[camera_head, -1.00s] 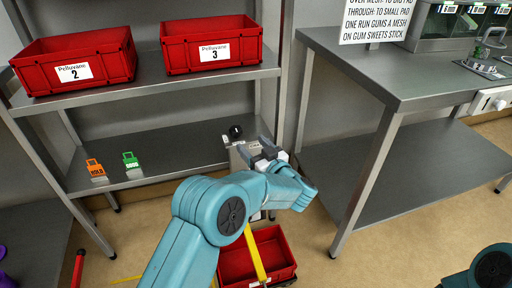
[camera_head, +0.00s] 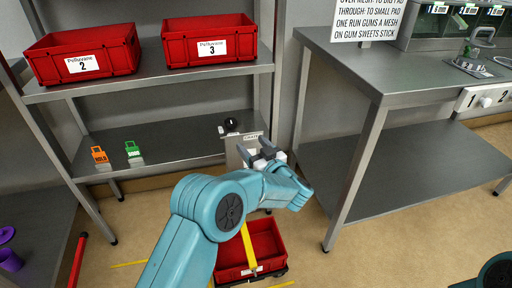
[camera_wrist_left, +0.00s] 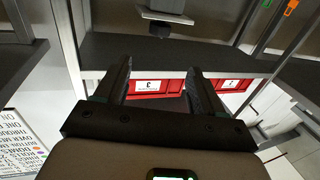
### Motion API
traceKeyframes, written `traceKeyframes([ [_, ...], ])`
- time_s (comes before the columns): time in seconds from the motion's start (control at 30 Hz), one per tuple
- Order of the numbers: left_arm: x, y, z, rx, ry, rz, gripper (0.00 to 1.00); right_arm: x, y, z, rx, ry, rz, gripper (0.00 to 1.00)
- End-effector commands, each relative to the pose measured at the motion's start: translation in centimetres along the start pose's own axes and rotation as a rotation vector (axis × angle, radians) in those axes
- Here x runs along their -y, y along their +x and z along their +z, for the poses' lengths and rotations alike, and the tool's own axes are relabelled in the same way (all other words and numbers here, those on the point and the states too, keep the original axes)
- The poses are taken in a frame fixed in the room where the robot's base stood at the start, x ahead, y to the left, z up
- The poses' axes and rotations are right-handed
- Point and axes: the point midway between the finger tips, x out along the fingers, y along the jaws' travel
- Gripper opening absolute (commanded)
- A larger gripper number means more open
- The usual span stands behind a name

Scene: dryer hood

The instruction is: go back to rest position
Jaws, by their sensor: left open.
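My left gripper (camera_head: 256,153) is in front of the right end of the lower steel shelf (camera_head: 165,143) in the head view. Its fingers are apart, with nothing seen between them. In the left wrist view, which looks inverted, the open fingers (camera_wrist_left: 158,88) point at the shelf rack and the red bins. Just beyond the gripper is a grey upright box (camera_head: 240,146) at the shelf's right end, partly hidden by the hand. My right gripper is out of view; only a bit of teal arm shows at the lower right corner.
Red bins labelled 2 (camera_head: 84,52) and 3 (camera_head: 208,41) stand on the upper shelf. Orange (camera_head: 99,155) and green (camera_head: 132,150) tags stand on the lower shelf. A red crate (camera_head: 252,248) lies on the floor below my arm. A steel table (camera_head: 400,72) stands at right.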

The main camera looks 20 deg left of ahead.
Motion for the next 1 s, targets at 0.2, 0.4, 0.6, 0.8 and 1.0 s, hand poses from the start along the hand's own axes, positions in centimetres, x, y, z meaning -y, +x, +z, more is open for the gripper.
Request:
traceKeyframes([
  [0.2,0.1,0.3,0.0,0.0,0.0,0.002,0.69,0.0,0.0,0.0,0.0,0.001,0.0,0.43],
  [0.4,0.1,0.4,0.0,0.0,0.0,0.002,0.69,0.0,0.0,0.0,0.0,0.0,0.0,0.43],
  [0.6,0.1,0.5,0.0,0.0,0.0,0.002,0.69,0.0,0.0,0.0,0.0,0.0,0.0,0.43],
  [0.8,2.0,2.4,0.6,0.007,0.007,-0.04,0.69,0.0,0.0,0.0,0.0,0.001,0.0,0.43],
  [1.0,8.2,5.1,7.2,0.096,0.182,-0.02,0.69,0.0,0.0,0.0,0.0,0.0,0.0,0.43],
])
